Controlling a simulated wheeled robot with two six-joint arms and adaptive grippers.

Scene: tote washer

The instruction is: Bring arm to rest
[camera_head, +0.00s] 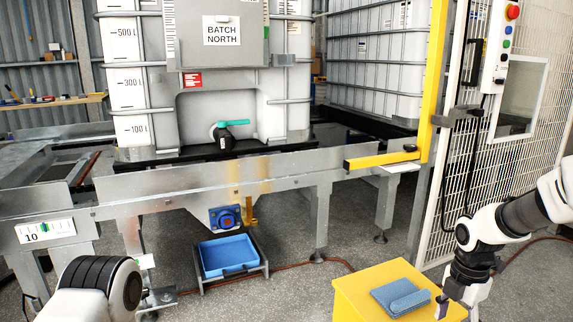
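My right arm comes in from the right edge. Its gripper (456,306) points down at the right side of a yellow box (357,297). Its fingers look spread apart, with nothing seen between them, and the lower part is cut off by the frame. A folded blue cloth (400,297) lies on top of the yellow box, left of the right gripper and apart from it. My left arm shows only as a white and black joint at the bottom left. Its gripper is out of the picture.
A metal roller conveyor (210,187) with a white caged tank (225,75) labelled BATCH NORTH stands ahead. A blue tray (228,256) sits low beneath. A yellow bar (381,160), a mesh fence (500,140) and a control box (500,45) are at right. Floor shows between tray and box.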

